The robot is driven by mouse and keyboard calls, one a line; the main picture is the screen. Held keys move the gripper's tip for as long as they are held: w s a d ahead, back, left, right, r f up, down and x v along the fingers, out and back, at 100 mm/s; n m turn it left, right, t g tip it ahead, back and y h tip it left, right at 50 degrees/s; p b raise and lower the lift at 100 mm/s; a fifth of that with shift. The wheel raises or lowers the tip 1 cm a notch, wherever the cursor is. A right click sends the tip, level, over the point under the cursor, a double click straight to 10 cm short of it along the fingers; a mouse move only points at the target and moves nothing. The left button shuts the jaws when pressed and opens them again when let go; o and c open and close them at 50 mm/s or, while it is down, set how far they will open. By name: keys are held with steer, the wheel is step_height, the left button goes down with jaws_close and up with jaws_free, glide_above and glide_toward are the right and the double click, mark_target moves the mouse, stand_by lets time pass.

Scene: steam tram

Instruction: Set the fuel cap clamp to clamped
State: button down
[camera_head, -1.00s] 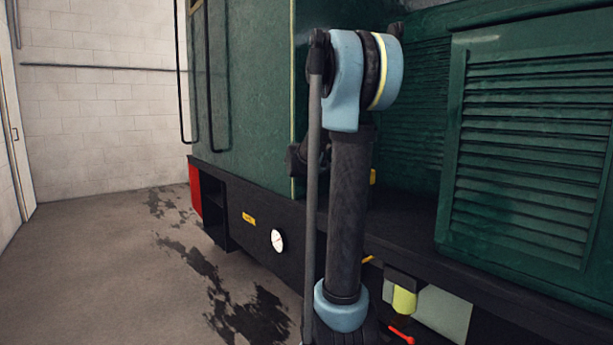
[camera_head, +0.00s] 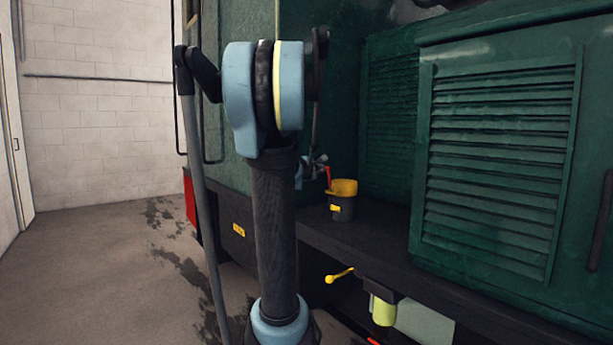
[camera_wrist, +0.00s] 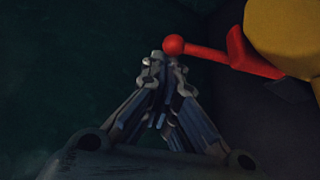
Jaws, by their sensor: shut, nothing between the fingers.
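A yellow fuel cap (camera_head: 345,187) sits on a dark grey filler neck (camera_head: 341,209) on the ledge of the green tram body. The red clamp lever (camera_head: 328,178) stands steeply up at the cap's left side. In the wrist view the yellow cap (camera_wrist: 288,38) is at the top right, and the red lever (camera_wrist: 215,55) reaches left from it to a round knob. My gripper (camera_wrist: 165,60) is shut and empty, its tips right by the knob; I cannot tell whether they touch. In the head view my gripper (camera_head: 319,164) is small, beside the lever's upper end and partly hidden by my arm.
A yellow handle (camera_head: 340,275) and a yellow-green cylinder (camera_head: 383,311) are below the ledge. A louvred green panel (camera_head: 500,160) rises to the right of the cap. Open floor (camera_head: 90,260) lies to the left.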

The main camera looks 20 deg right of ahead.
mark_target(326, 168)
steer(key=shift+s+d+r, duration=0.15)
steer(key=shift+s+r, duration=0.05)
steer(key=shift+s, duration=0.35)
steer(key=shift+s+d+r, duration=0.1)
steer(key=shift+s+r, duration=0.05)
steer(key=shift+s, duration=0.45)
steer(key=shift+s+d+r, duration=0.15)
steer(key=shift+s+r, duration=0.05)
steer(key=shift+s, duration=0.35)
steer(key=shift+s, duration=0.15)
